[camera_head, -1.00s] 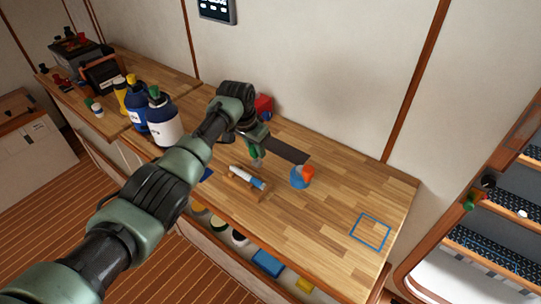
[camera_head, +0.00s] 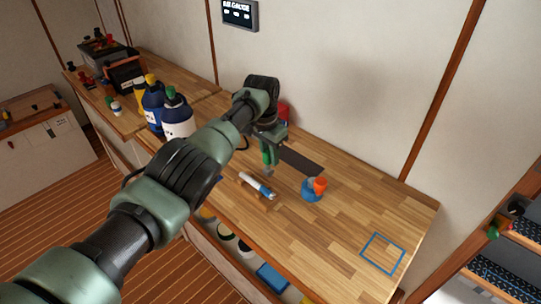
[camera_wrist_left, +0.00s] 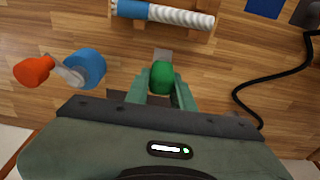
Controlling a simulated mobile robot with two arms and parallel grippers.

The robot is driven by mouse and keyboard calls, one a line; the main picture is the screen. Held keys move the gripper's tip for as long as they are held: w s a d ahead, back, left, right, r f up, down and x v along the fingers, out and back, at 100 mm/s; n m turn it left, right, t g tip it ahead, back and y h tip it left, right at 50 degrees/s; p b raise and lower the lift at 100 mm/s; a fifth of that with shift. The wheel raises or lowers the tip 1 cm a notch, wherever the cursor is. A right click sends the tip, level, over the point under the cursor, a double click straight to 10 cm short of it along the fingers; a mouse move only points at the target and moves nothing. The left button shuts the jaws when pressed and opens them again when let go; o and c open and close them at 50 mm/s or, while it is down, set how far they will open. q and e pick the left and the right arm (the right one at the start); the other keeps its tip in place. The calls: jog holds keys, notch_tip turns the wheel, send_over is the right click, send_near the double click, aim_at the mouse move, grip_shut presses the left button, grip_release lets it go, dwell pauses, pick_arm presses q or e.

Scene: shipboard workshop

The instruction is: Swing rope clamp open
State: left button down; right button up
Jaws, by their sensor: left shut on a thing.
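A rounded green knob (camera_wrist_left: 161,77) shows between the fingers of my left gripper (camera_wrist_left: 160,90) in the left wrist view. The gripper is shut on it, over the workbench. A small grey piece (camera_wrist_left: 163,55) shows just beyond the knob; the rest of the clamp is hidden by the fingers. In the head view my left gripper (camera_head: 269,160) stands low over the bench, behind a white-and-blue rod (camera_head: 257,186) in a wooden holder. My right gripper is not in view.
A blue round base with an orange-handled crank (camera_head: 312,190) stands right of the gripper. Bottles (camera_head: 178,118) stand at left. A black cord (camera_wrist_left: 268,80) curves across the bench in the wrist view. The bench's right end, with a blue square outline (camera_head: 382,253), is clear.

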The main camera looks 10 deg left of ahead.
pick_arm(q)
jog(key=c, duration=1.2)
grip_release()
jog(key=shift+w+d, duration=0.1)
jog(key=shift+r, duration=0.5)
jog(key=r, duration=0.6)
jog(key=shift+s+a+r, duration=0.3)
jog(key=shift+s, duration=0.1)
